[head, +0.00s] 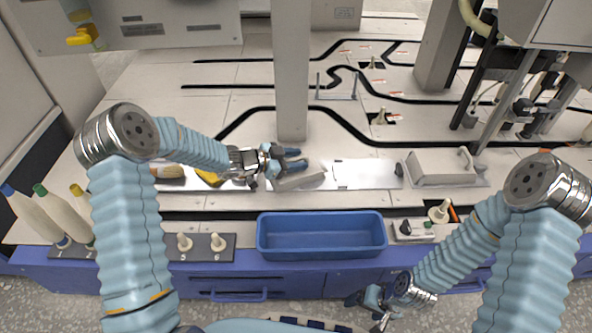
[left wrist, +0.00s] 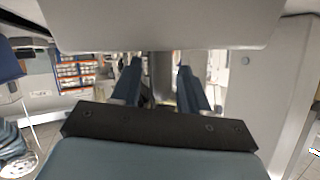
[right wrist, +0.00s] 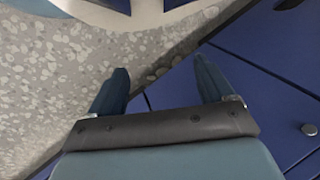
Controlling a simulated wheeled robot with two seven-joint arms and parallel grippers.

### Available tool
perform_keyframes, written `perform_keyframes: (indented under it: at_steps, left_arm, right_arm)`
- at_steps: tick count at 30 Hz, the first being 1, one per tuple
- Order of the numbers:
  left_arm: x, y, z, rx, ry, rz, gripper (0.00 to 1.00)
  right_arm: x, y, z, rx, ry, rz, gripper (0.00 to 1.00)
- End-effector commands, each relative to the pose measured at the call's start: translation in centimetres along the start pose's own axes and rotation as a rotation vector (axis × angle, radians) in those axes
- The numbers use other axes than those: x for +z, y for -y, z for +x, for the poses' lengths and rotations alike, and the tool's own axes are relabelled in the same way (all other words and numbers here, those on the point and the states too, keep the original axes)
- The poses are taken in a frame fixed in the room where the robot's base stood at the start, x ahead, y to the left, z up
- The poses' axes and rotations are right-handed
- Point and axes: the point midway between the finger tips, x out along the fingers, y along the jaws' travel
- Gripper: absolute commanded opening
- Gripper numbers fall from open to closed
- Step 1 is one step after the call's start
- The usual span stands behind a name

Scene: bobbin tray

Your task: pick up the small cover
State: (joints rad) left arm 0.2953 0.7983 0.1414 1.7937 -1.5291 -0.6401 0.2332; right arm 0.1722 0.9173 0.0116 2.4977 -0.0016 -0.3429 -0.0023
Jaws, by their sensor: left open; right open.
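My right gripper (head: 366,306) is open and empty, low in front of the bench.
A grey column (head: 291,70) stands close behind my left gripper. A larger grey cover with a handle (head: 442,170) lies to the right. A blue bin (head: 320,253) sits at the front. Bobbins on a dark plate (head: 200,254) and several bottles (head: 36,214) stand left.

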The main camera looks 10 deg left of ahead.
Motion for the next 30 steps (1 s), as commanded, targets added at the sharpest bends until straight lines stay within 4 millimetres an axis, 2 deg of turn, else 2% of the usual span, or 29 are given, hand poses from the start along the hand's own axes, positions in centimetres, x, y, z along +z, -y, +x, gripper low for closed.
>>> perform_keyframes:
  at_steps: [4, 12, 24, 30]
  left_arm:
    - [-0.1, 0.0, -0.1, 0.0, 0.0, 0.0, 0.43]
    - [-0.1, 0.0, -0.1, 0.0, 0.0, 0.0, 0.01]
    - [-0.2, 0.0, -0.1, 0.0, -0.002, 0.001, 0.0]
    - [-1.6, 0.4, -0.7, -0.001, -0.002, 0.003, 0.0]
  right_arm:
    - [0.0, 0.0, -0.1, 0.0, 0.0, 0.0, 0.81]
    - [0.0, 0.0, -0.1, 0.0, 0.0, 0.0, 0.81]
    - [0.0, 0.0, -0.1, 0.0, 0.0, 0.0, 0.81]
    - [0.0, 0.2, -0.6, 0.001, -0.002, 0.0, 0.81]
